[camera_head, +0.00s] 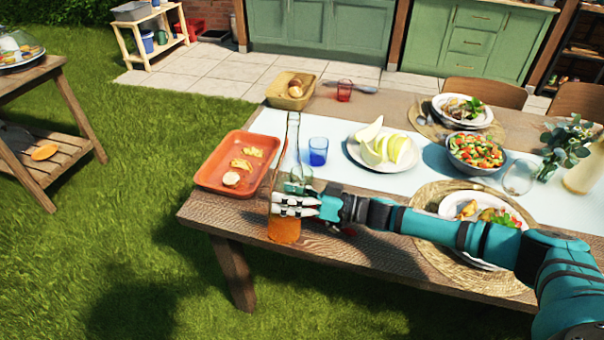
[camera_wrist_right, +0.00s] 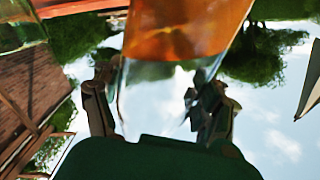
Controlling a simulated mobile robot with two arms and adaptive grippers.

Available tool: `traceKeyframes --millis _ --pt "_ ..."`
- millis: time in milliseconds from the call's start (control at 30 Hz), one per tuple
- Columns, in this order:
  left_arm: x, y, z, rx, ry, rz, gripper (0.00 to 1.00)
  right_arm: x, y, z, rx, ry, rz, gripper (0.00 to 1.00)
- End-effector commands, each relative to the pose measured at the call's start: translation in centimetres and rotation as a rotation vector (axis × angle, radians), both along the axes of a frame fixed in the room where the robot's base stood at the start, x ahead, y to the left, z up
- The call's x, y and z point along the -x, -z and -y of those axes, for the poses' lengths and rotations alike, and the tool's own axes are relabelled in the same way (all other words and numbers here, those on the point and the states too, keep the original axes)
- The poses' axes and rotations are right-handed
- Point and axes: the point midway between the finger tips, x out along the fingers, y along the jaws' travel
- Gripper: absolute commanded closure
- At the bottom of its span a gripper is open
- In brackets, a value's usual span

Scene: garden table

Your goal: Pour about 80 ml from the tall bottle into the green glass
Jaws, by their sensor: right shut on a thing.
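The tall clear bottle (camera_head: 284,229) stands upright at the table's near edge, with orange liquid in its lower part. I cannot tell whether its base touches the wood. My right gripper (camera_head: 274,204) is shut around the bottle's middle. In the right wrist view the bottle with its orange liquid (camera_wrist_right: 180,38) fills the space between the fingers. A green glass (camera_head: 300,173) shows just behind the bottle and gripper, partly hidden. Greenish glass also shows at the top left of the right wrist view (camera_wrist_right: 20,34). My left gripper is not in view.
An orange tray (camera_head: 208,178) with food lies to the left of the bottle. A blue glass (camera_head: 318,152) and a plate of melon (camera_head: 355,155) stand behind to the right. A red glass (camera_head: 344,91) and a basket (camera_head: 278,99) are farther back. A plate lies under my right forearm.

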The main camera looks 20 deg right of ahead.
Motion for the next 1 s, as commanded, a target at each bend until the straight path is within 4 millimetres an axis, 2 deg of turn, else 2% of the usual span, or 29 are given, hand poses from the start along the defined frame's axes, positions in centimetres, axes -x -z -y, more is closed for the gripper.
traceKeyframes --millis 67,400,1000 --pt "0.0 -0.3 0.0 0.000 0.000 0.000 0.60 0.2 -0.5 -0.2 -0.032 -0.002 -0.038 0.84" --pt "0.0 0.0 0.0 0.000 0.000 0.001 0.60 1.2 0.2 -0.8 -0.150 -0.002 -0.223 0.84" --pt "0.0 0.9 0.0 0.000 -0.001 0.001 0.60 4.6 2.7 -3.0 -0.360 -0.003 -0.555 0.84"
